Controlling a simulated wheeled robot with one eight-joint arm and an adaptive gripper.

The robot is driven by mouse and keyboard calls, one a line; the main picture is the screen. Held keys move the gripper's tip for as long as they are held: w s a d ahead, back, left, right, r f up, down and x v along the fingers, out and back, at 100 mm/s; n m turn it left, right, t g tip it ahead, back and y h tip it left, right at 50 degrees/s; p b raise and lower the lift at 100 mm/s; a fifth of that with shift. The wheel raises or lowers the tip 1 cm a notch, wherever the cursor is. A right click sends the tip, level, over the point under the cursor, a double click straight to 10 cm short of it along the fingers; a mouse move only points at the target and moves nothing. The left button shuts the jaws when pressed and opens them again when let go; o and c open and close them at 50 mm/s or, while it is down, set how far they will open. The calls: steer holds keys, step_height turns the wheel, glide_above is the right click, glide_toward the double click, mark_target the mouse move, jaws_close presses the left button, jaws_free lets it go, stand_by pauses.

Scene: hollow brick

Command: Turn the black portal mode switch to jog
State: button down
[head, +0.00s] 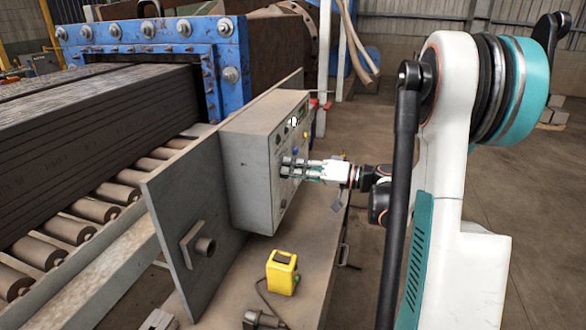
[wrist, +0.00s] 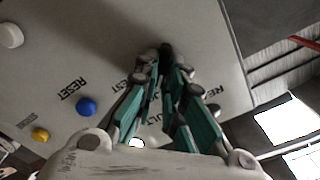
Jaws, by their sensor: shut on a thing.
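The grey control box (head: 252,170) stands on the bench, its button panel facing right toward my arm. My gripper (head: 285,166) reaches the panel from the right. In the wrist view my gripper (wrist: 165,72) has its teal fingers closed around a small black switch (wrist: 165,48) on the panel. The fingers cover most of the switch and its label, so its pointing direction cannot be read. A blue button (wrist: 86,106) marked RESET sits left of the fingers. Part of a label reading "ULT" shows between the fingers.
A white round part (wrist: 10,36) and a yellow button (wrist: 40,134) are also on the panel. A blue machine frame (head: 150,32) and rollers (head: 95,207) stand at left. Open floor lies at right.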

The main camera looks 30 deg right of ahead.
steer(key=c, duration=1.7)
jaws_free()
steer(key=v, duration=1.2)
steer(key=shift+w, duration=0.1)
